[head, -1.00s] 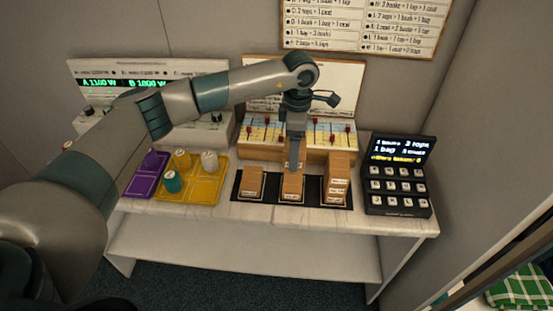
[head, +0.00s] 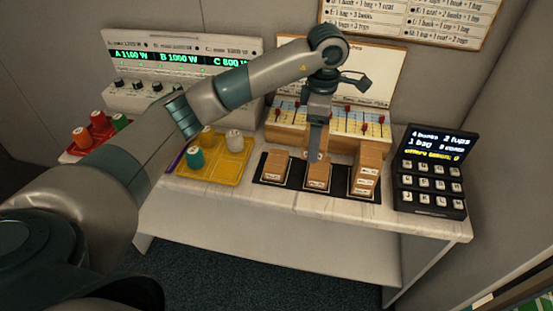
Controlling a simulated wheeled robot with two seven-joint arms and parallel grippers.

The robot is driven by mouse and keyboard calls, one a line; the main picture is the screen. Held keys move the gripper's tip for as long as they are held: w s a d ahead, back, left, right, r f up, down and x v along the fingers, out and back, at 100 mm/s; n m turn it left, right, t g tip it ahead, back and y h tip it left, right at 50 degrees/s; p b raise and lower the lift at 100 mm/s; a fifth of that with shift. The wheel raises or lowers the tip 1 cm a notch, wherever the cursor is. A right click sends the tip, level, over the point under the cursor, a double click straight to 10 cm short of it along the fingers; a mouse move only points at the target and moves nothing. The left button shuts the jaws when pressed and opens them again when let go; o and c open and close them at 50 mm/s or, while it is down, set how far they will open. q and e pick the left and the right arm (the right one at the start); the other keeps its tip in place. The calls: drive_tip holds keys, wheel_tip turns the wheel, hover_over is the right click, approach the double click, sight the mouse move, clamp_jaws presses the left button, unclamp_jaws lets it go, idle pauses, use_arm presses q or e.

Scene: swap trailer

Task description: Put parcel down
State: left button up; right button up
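Small brown parcels stand on a row of black mats (head: 341,191) on the white table. The left parcel (head: 275,165) and the middle parcel (head: 318,177) are low, and the right pile (head: 364,176) is taller. My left gripper (head: 314,156) points down at the top of the middle parcel. Its fingertips look to be at the parcel's upper end; whether they grip it is too small to tell. The middle parcel appears to rest on its mat. My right gripper is not in view.
A slider board (head: 345,128) stands close behind the parcels. A keypad with a screen (head: 430,175) is at the right. A yellow tray (head: 225,168) with cups is at the left. A panel with lit readouts (head: 180,65) is behind. The table's front edge is clear.

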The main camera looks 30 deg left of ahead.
use_arm(q)
drive_tip(key=p, duration=0.5)
hover_over(276, 160)
wheel_tip(276, 160, down, 7)
drive_tip(key=shift+r, duration=0.1)
drive_tip(key=shift+w, duration=0.1)
drive_tip(key=shift+f+p, duration=0.45)
drive_tip(key=shift+f, duration=0.2)
wheel_tip(276, 160, down, 2)
drive_tip(key=shift+p, duration=0.6)
drive_tip(key=shift+f, duration=0.45)
drive_tip(key=shift+f, duration=0.1)
